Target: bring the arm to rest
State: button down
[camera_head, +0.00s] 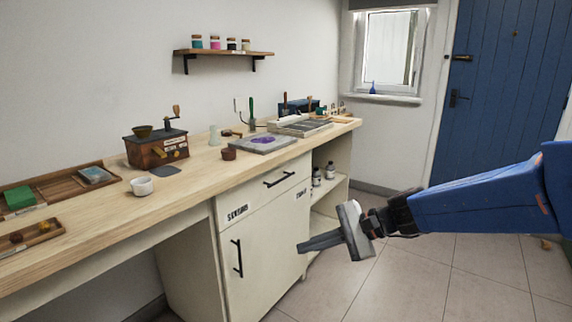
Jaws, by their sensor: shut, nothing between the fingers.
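My gripper (303,247) is at the end of my blue arm (480,204), which reaches in from the right. The gripper points left, with its fingers together and nothing between them. It hangs over the floor in front of the workbench, below the level of its top. In the picture its fingertips overlap the right edge of the cabinet front; I cannot tell how close they are to it.
The workbench (205,185) runs along the left wall, with a wooden grinder box (157,150), white cup (142,186) and trays on it. Its cabinet door (265,250) is shut. A blue door (505,110) is at the back right. The tiled floor (410,285) is mostly clear.

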jog(key=s+d+f+n+t+h, duration=0.1)
jog(key=s+d+n+h, duration=0.4)
jog(key=s+d, duration=0.5)
jog(key=s+d+f+n+t+h, duration=0.1)
jog(key=s+d+f+n+h, duration=0.2)
jog(key=s+d+n+h, duration=0.3)
jog(key=shift+s+d+f+h, duration=0.35)
jog(key=shift+s+d, duration=2)
jog(key=shift+d, duration=1.2)
